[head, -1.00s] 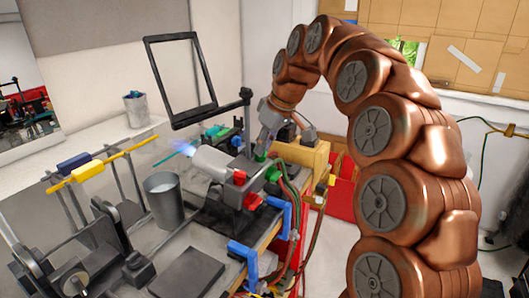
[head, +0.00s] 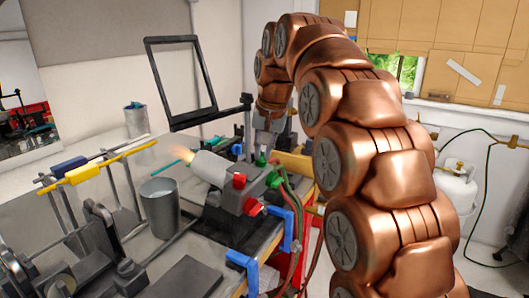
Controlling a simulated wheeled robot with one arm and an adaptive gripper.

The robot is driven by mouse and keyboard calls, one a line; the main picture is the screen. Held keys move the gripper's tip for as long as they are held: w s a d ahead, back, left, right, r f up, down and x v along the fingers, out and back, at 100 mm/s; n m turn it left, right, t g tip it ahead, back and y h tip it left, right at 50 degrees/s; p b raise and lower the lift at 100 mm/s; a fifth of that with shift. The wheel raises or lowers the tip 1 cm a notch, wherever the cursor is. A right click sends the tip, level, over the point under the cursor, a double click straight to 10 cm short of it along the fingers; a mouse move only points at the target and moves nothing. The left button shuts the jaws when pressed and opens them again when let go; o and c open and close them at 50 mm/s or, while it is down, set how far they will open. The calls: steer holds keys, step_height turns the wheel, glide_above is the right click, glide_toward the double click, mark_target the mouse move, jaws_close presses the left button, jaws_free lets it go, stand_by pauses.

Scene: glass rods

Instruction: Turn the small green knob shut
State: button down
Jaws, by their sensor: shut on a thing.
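The grey torch burner (head: 210,168) is fixed at the bench's right edge, with a short orange flame (head: 178,155) at its left end. A small green knob (head: 260,160) sits at its back right. A larger green knob (head: 273,180) is just in front of it, nearer the hoses. My gripper (head: 263,150) points down onto the small green knob from above and is shut on it. The fingertips are small in view and partly hide the knob's top.
Red knobs (head: 252,207) are on the burner's near side. Hoses (head: 291,195) run down on its right. A black frame (head: 184,82) stands behind. A metal cup (head: 160,208) and rod stands with a yellow bar (head: 84,173) are to the left. Blue clamps (head: 242,262) hold the bench edge.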

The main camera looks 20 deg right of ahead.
mark_target(263, 154)
steer(key=m, duration=0.5)
steer(key=shift+g+h, duration=0.3)
steer(key=shift+h, duration=0.1)
steer(key=shift+m, duration=0.3)
steer(key=c, duration=1.2)
jaws_free()
steer(key=shift+r, duration=0.15)
steer(key=shift+v, duration=1.3)
steer(key=shift+s+a+r, duration=0.1)
steer(key=shift+s+a, duration=0.25)
steer(key=shift+s, duration=1.7)
steer(key=shift+s+a, duration=0.25)
steer(key=shift+s, duration=1.75)
steer(key=shift+s+a, duration=0.25)
steer(key=shift+s, duration=1.7)
